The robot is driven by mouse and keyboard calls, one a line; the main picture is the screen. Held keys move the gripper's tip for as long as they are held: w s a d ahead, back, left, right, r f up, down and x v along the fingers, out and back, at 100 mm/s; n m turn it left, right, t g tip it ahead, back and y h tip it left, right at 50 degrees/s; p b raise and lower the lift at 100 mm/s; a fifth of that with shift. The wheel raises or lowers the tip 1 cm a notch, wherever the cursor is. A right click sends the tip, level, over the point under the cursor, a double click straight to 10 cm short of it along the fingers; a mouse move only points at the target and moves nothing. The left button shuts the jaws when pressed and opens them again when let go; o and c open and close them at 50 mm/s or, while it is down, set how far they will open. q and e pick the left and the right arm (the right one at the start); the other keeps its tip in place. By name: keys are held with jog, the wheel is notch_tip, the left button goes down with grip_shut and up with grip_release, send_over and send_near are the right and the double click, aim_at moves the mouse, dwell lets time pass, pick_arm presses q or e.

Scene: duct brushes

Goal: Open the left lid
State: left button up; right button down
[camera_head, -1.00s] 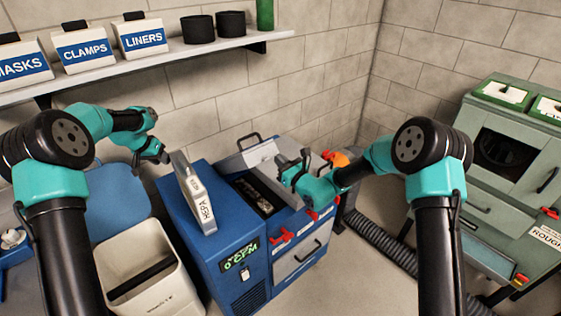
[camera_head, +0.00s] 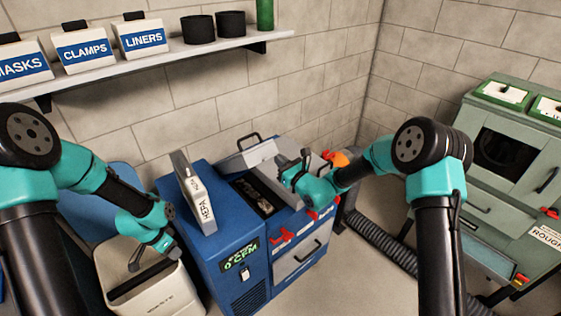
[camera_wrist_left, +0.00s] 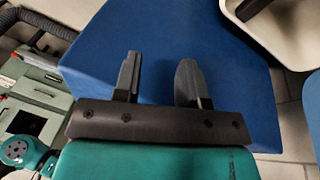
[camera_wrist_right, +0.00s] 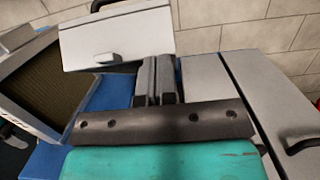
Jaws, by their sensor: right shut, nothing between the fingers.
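The blue machine (camera_head: 205,245) has a grey lid (camera_head: 248,157) with a dark handle, tilted up at the back behind a dark opening (camera_head: 257,198). This raised lid also shows in the right wrist view (camera_wrist_right: 118,40). A second grey lid (camera_wrist_right: 270,100) lies flat to its right. My right gripper (camera_head: 283,160) is shut and empty above the machine, close in front of the raised lid; whether it touches is unclear. My left gripper (camera_head: 177,254) is open and empty, left of the machine above the bin; its fingers show apart against blue in the left wrist view (camera_wrist_left: 158,80).
A HEPA panel (camera_head: 196,195) stands upright on the machine's left part. A white bin (camera_head: 165,295) is at lower left. A shelf (camera_head: 170,60) with boxes is on the back wall. A black hose (camera_head: 375,240) and a green machine (camera_head: 500,180) are at right.

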pick_arm(q)
jog(key=s+d+f+n, duration=0.8)
jog(key=s+d+f, duration=0.2)
jog(key=d, duration=0.4)
jog(key=shift+s+d+f+h, duration=0.25)
jog(key=shift+s+f+h, duration=0.05)
pick_arm(e)
jog(key=shift+w+a+r, duration=0.1)
jog(key=shift+a+r, duration=0.05)
